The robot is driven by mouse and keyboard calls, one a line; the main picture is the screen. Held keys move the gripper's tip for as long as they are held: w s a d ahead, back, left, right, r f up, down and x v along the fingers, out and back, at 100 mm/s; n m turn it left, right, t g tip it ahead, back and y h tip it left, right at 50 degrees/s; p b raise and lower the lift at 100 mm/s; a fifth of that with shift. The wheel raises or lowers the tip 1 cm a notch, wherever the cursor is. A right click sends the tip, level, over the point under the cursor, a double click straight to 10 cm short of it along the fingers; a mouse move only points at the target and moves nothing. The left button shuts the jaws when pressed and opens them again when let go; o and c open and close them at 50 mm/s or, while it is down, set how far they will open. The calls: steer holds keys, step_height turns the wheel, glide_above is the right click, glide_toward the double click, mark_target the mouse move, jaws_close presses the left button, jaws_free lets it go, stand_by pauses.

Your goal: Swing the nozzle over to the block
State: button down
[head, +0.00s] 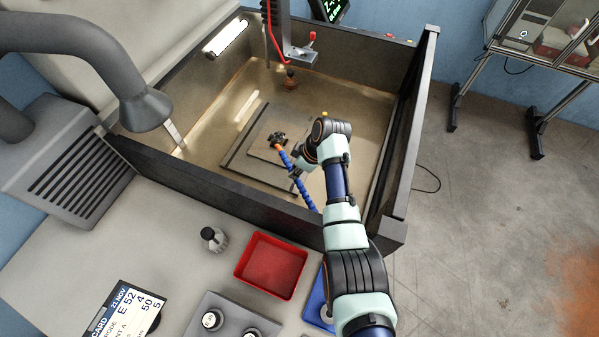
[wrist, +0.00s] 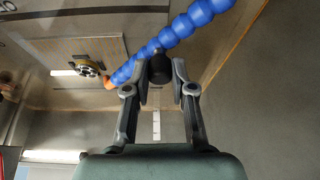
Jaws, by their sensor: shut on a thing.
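The nozzle is a blue segmented hose (head: 305,192) with an orange tip (head: 280,143). In the wrist view the blue hose (wrist: 185,28) slants down left to the orange tip (wrist: 107,82). My gripper (head: 297,171) is low inside the tank. Its fingers (wrist: 160,80) are closed on a dark knob-like piece (wrist: 158,67) at the hose. The block, a flat tan piece (head: 262,153), lies on the tank floor with a dark round part (head: 276,136) on it. The orange tip appears close to that part; whether they touch cannot be told. The block (wrist: 75,45) also shows in the wrist view.
Dark tank walls (head: 225,189) surround the work area. A machine head (head: 290,80) with a red cable hangs at the back. A red tray (head: 270,266) and a bottle (head: 213,238) stand on the bench in front. The tank floor right of the block looks clear.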

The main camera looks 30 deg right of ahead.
steer(key=shift+d, duration=0.1)
steer(key=c, duration=1)
jaws_free()
steer(key=shift+d, duration=0.1)
steer(key=shift+r, duration=0.1)
step_height(320, 180, up, 10)
steer(key=shift+f, duration=0.1)
